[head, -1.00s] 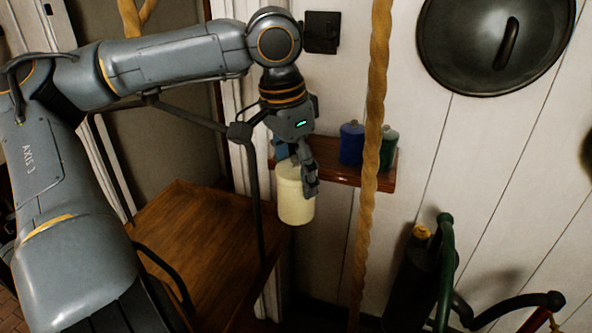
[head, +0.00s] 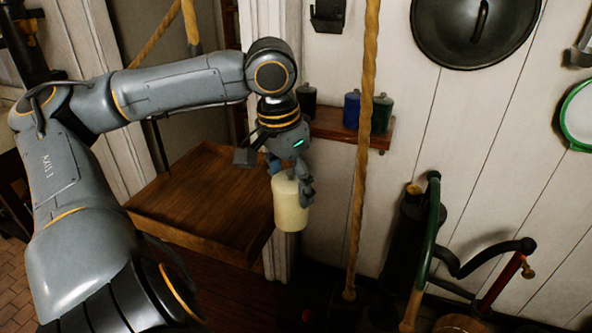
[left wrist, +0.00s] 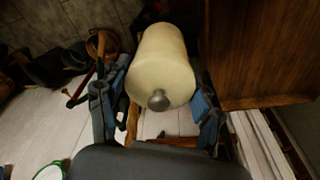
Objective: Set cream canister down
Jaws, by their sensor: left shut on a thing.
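The cream canister (head: 291,210) is a pale cylinder. My left gripper (head: 291,180) is shut on its upper part and holds it upright in the air, in front of the wall shelf and to the right of the wooden table. In the left wrist view the canister (left wrist: 160,66) shows from its lid end, with a round grey knob, between the two blue-padded fingers of my left gripper (left wrist: 158,108). The canister touches neither the table nor the shelf. My right gripper is in no view.
A wooden table (head: 205,195) with a raised edge stands left of the canister. A wall shelf (head: 335,128) holds a black canister (head: 307,101), a blue canister (head: 352,110) and a green canister (head: 381,112). A rope (head: 363,170) hangs before the shelf. A pump (head: 411,225) stands at right.

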